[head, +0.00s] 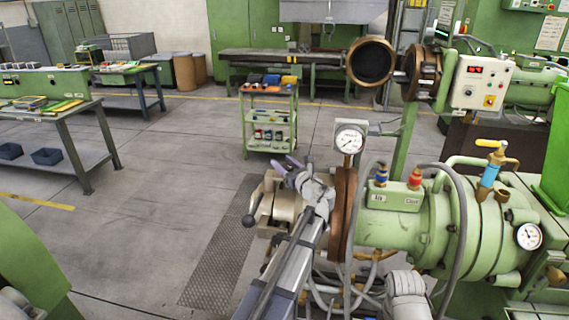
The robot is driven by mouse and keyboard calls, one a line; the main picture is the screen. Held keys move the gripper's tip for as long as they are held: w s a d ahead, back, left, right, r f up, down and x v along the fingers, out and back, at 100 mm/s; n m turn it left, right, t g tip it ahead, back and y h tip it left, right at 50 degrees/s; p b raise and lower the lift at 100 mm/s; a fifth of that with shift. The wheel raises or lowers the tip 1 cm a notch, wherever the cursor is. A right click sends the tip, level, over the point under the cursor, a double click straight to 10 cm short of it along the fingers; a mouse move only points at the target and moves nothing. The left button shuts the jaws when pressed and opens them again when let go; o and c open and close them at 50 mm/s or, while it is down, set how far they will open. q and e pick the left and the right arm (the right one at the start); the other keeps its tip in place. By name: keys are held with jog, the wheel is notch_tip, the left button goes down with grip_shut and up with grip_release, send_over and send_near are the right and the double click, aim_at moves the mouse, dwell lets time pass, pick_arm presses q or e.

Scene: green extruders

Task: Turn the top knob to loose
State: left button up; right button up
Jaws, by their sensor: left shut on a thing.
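My left gripper (287,169) reaches up to the end of the green extruder (395,228), at the beige clamp block (283,212) beside the brown flange (342,205). Its purple-grey fingers are closed at the top of the clamp, where the top knob is. The knob is hidden behind the fingers and wrist, so I cannot see which way it is turned. A dark ball-ended lever (250,219) sticks out on the clamp's left side.
A pressure gauge (349,139) stands just right of the gripper. A blue knob (381,175) and a red knob (415,179) sit on the extruder. Hoses hang below the flange. A green trolley (270,120) stands behind; the floor to the left is clear.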

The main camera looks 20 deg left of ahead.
pick_arm(q)
jog(key=shift+g, duration=0.3)
jog(key=o, duration=1.4)
notch_tip(320, 180, up, 10)
jog(key=p, duration=1)
